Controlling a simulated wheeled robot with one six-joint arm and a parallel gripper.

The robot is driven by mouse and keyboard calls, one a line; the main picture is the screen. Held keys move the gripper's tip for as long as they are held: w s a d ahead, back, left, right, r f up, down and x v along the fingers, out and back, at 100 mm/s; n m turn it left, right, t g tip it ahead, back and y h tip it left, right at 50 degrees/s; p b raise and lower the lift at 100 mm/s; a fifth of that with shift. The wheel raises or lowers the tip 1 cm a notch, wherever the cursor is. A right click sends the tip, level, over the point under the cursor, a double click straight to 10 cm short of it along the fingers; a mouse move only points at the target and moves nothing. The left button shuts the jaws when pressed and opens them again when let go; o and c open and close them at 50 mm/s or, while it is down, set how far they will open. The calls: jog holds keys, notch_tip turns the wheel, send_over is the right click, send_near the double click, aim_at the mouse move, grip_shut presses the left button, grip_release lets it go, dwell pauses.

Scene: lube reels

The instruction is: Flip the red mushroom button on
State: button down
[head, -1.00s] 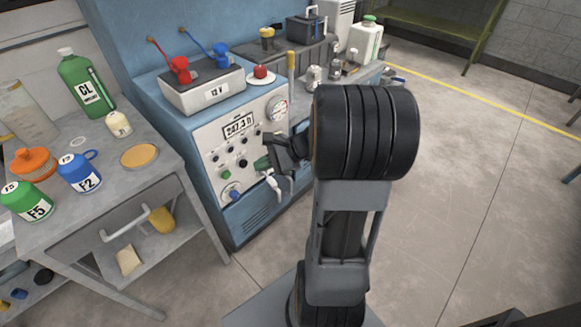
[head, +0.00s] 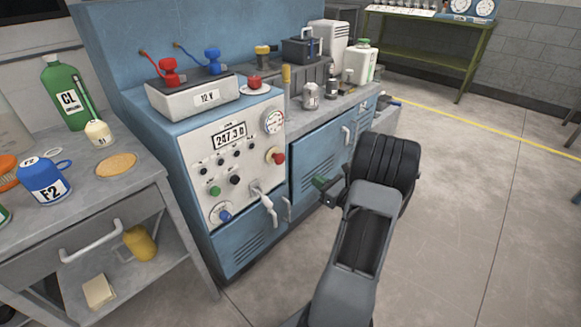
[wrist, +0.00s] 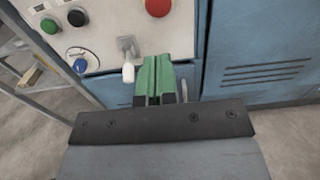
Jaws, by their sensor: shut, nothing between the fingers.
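The red mushroom button (head: 278,156) sits on a pale collar at the right of the light control panel, below the round gauge. In the wrist view the red button (wrist: 158,6) shows at the top edge, partly cut off, above the fingertips. My gripper (head: 321,185) is to the right of the button and lower in the head view, in front of the blue cabinet door. Its green fingers (wrist: 155,76) are together and empty, apart from the button. In the wrist view they point up toward the panel's lower right corner, right of a white-tipped lever.
The panel also carries a display (head: 229,136), a green button (head: 215,191), a blue knob (head: 225,216) and a protruding lever (head: 265,205). Another red knob (head: 254,82) stands on the cabinet top. A bench (head: 150,187) stands left; the floor at right is clear.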

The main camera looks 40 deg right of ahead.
aim_at(282, 160)
jog(key=w+b, duration=0.1)
jog(key=w, duration=0.3)
jog(key=w+a+b, duration=0.1)
jog(key=w, duration=0.3)
jog(key=w+a+b, duration=0.1)
jog(key=w, duration=0.3)
jog(key=shift+w+a+f, duration=0.1)
jog(key=shift+a, duration=0.05)
jog(key=shift+w+a+b, duration=0.1)
jog(key=shift+w+b, duration=0.2)
jog(key=shift+w, duration=0.5)
jog(key=shift+w+a, duration=0.2)
jog(key=shift+w, duration=0.6)
jog(key=shift+w+r, duration=0.1)
jog(key=shift+r, duration=0.1)
jog(key=shift+s+f, duration=0.1)
jog(key=shift+s, duration=0.2)
jog(key=s+d+p, duration=0.2)
jog(key=s, duration=1.1)
jog(key=shift+s+d, duration=0.25)
jog(key=shift+d, duration=0.05)
